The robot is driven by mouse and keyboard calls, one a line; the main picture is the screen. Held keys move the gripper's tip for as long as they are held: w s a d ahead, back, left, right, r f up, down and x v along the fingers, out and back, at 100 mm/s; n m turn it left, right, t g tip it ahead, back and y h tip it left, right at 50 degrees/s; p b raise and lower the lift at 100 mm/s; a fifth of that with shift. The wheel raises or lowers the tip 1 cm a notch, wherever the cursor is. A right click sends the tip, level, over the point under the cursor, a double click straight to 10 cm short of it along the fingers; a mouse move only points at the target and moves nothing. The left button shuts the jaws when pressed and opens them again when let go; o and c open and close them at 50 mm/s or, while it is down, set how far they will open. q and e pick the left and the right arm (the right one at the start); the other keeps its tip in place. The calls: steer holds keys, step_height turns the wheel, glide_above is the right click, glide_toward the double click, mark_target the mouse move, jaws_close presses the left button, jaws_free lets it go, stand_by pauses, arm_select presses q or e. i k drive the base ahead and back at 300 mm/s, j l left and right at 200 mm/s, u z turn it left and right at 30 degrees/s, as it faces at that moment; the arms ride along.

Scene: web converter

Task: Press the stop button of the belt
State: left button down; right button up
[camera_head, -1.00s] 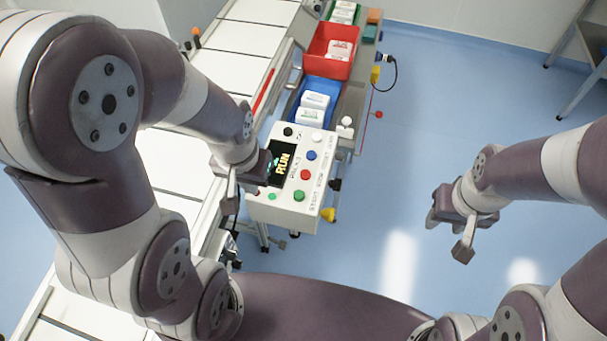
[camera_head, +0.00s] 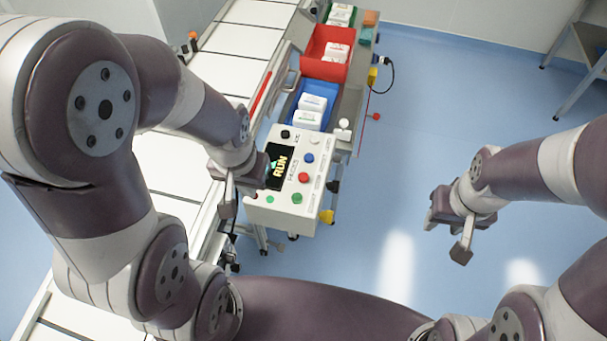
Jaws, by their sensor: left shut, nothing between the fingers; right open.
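The white control panel (camera_head: 268,215) stands in the middle of the view beside the belt (camera_head: 170,163). Its dark display (camera_head: 279,166) reads RUN. The panel carries a red button (camera_head: 303,178), a blue button (camera_head: 309,158), a green button (camera_head: 297,198), a smaller green one (camera_head: 270,199), a black one (camera_head: 285,134) and a white one (camera_head: 314,140). The button labels are too small to read. My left gripper (camera_head: 229,205) is shut and empty at the panel's left edge, apart from the red button. My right gripper (camera_head: 447,232) is open and empty over the floor, right of the panel.
Behind the panel, a blue bin (camera_head: 322,90) and a red bin (camera_head: 322,70) hold white packs. Open blue floor (camera_head: 440,110) lies to the right. A grey rack (camera_head: 590,50) stands at far right.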

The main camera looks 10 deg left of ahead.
mark_target(302, 177)
steer(key=i+l+u, duration=0.2)
steer(key=u, duration=0.2)
steer(key=i+l+u, duration=0.15)
steer(key=u, duration=0.2)
steer(key=i+l+u, duration=0.1)
steer(key=l+u, duration=0.3)
